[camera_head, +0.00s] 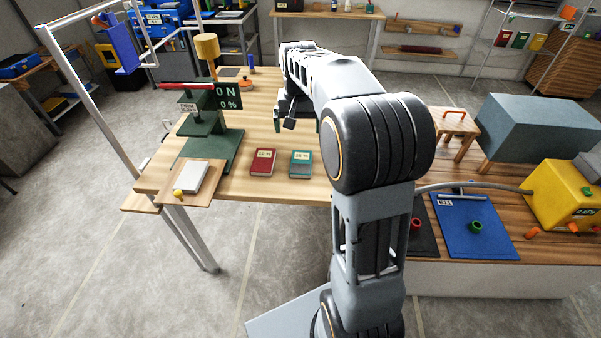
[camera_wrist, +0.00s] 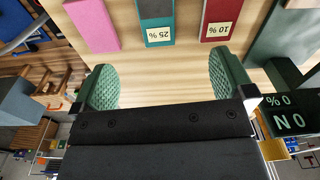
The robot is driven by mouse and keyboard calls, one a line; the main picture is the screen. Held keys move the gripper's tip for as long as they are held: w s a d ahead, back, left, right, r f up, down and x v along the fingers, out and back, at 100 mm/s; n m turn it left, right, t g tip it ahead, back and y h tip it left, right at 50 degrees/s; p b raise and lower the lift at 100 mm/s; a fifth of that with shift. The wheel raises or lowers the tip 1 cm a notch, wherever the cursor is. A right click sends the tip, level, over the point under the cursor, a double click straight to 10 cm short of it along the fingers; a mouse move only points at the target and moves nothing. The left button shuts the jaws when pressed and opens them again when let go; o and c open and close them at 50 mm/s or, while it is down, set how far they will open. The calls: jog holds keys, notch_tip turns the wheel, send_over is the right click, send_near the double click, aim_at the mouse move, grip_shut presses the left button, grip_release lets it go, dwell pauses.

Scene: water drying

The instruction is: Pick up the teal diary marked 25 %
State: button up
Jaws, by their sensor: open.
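The teal diary (camera_head: 300,161) lies flat on the wooden table in the head view, beside a red diary (camera_head: 263,161). In the wrist view the teal diary (camera_wrist: 157,12) is at the top middle, with a label reading 25 %. The red diary (camera_wrist: 221,10) to its right reads 10 %, and a pink one (camera_wrist: 92,24) is to its left. My gripper (camera_wrist: 164,78) has its two green fingers wide apart with nothing between them. The teal diary is beyond the fingertips, between their lines. In the head view my arm hides part of the gripper.
A wooden board with a white block (camera_head: 193,177) is at the table's front left. A blue mat (camera_head: 470,232) and yellow box (camera_head: 568,195) are on the right. Bare table lies around the diaries.

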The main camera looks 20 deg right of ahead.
notch_tip(320, 180, down, 4)
jog(key=w+d+b, duration=0.1)
jog(key=w+d, duration=0.2)
jog(key=m+b, duration=0.1)
send_over(301, 161)
jog(key=shift+g, duration=0.3)
notch_tip(301, 161, down, 6)
jog(key=shift+s+f, duration=0.15)
jog(key=shift+f, duration=0.1)
jog(key=shift+f+b, duration=0.4)
jog(key=shift+f, duration=2.8)
jog(key=shift+c, duration=0.3)
jog(key=c, duration=0.9)
jog(key=shift+c, duration=0.2)
jog(key=shift+r, duration=0.2)
